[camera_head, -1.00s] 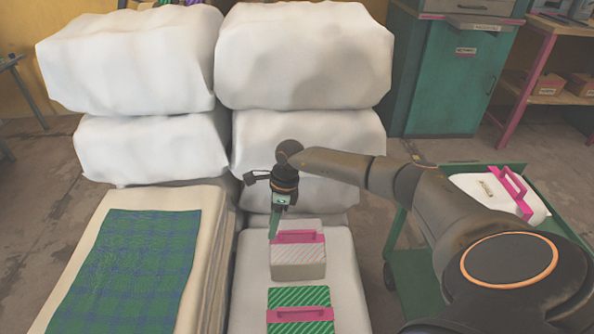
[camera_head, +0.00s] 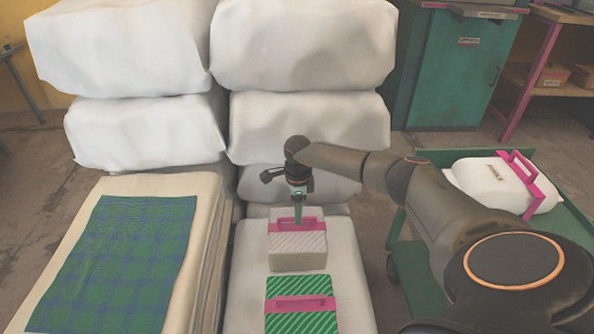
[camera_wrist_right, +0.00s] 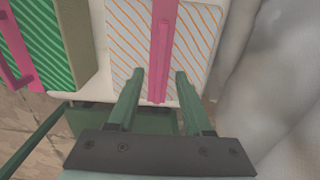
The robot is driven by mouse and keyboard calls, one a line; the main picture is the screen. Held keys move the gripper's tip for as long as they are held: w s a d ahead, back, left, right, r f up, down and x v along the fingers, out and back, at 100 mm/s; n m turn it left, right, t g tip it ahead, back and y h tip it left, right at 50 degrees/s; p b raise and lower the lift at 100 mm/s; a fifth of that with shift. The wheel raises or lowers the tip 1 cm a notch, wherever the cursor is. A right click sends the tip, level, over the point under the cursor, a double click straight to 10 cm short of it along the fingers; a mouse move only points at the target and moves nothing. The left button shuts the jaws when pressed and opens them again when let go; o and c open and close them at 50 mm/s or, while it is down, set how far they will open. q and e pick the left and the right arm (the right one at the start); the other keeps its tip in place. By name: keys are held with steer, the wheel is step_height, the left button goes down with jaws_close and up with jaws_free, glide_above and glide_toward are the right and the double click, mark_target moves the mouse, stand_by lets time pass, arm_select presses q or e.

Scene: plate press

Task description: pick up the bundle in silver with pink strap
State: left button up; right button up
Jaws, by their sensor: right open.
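The silver bundle (camera_head: 298,258) is a pale block with a diagonally striped top and a pink strap with a raised handle. It sits on a white bale (camera_head: 245,290) in the head view. My right gripper (camera_head: 298,219) points down just over it. In the right wrist view, the open green fingers of my right gripper (camera_wrist_right: 155,75) are on either side of the pink strap handle (camera_wrist_right: 160,50) of the silver bundle (camera_wrist_right: 201,38). Whether they touch the handle cannot be told. My left gripper is not in view.
A green striped bundle (camera_head: 300,317) with a pink strap lies in front on the same bale. White bales (camera_head: 305,45) are stacked behind. A plaid cloth (camera_head: 125,265) covers the cream stack at left. A green cart (camera_head: 575,222) at right carries a white bundle (camera_head: 490,180) with a pink handle.

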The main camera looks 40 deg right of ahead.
mark_target(297, 234)
step_height(297, 234, down, 4)
steer(key=shift+w+a+r+b, duration=0.1)
steer(key=shift+b, duration=0.65)
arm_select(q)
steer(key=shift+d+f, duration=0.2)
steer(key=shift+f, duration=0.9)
arm_select(e)
jaws_close()
steer(key=shift+w+r, duration=0.1)
steer(key=shift+r, duration=0.05)
